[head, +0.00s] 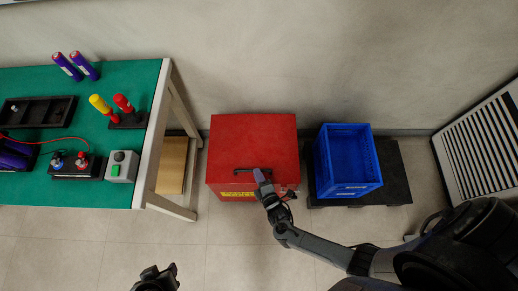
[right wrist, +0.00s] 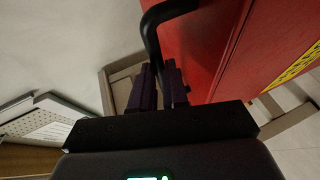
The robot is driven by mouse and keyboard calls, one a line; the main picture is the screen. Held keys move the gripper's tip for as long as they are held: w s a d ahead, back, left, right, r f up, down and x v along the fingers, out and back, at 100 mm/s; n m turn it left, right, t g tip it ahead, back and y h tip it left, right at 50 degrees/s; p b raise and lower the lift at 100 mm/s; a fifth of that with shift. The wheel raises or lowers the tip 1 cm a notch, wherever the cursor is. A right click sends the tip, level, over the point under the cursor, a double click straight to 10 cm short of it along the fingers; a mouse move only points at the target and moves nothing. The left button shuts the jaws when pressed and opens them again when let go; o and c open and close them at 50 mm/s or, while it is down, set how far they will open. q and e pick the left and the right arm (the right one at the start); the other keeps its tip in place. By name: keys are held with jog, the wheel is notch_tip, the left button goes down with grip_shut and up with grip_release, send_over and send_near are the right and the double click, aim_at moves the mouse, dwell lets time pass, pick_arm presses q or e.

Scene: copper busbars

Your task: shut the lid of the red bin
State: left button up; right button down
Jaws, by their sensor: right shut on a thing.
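The red bin (head: 250,150) stands on the floor in the middle of the head view. Its red lid lies over the top, with a black handle near the front edge; I cannot tell whether a small gap is left under the lid. A yellow label shows on the bin's front. My right gripper (head: 262,176) is at the handle, its fingers shut on it. In the right wrist view the black handle (right wrist: 152,38) runs down between the purple fingers, beside the red lid (right wrist: 200,45). My left gripper (head: 162,275) is low at the bottom edge, away from the bin; its jaw opening is unclear.
A blue crate (head: 347,184) stands on a black pallet (head: 395,170) just right of the bin. A green-topped workbench (head: 130,80) with tools stands to the left. A striped panel (head: 485,150) is at the far right. Floor in front of the bin is clear.

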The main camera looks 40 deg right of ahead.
pick_arm(q)
jog(key=shift+f, duration=0.1)
pick_arm(e)
jog(key=shift+s+d+f, duration=0.15)
jog(key=shift+s+f, duration=0.2)
jog(key=shift+f, duration=0.35)
jog(key=c, duration=1.5)
grip_release()
jog(key=shift+c, duration=0.2)
jog(key=o, duration=0.4)
jog(key=shift+w, duration=0.25)
jog(key=shift+s+r, duration=0.35)
jog(key=shift+s, duration=0.05)
pick_arm(q)
jog(key=shift+w+a+r+p, duration=0.1)
jog(key=shift+w+r+p, duration=0.05)
jog(key=shift+r+p, duration=1.7)
pick_arm(e)
jog(key=shift+v, duration=4.95)
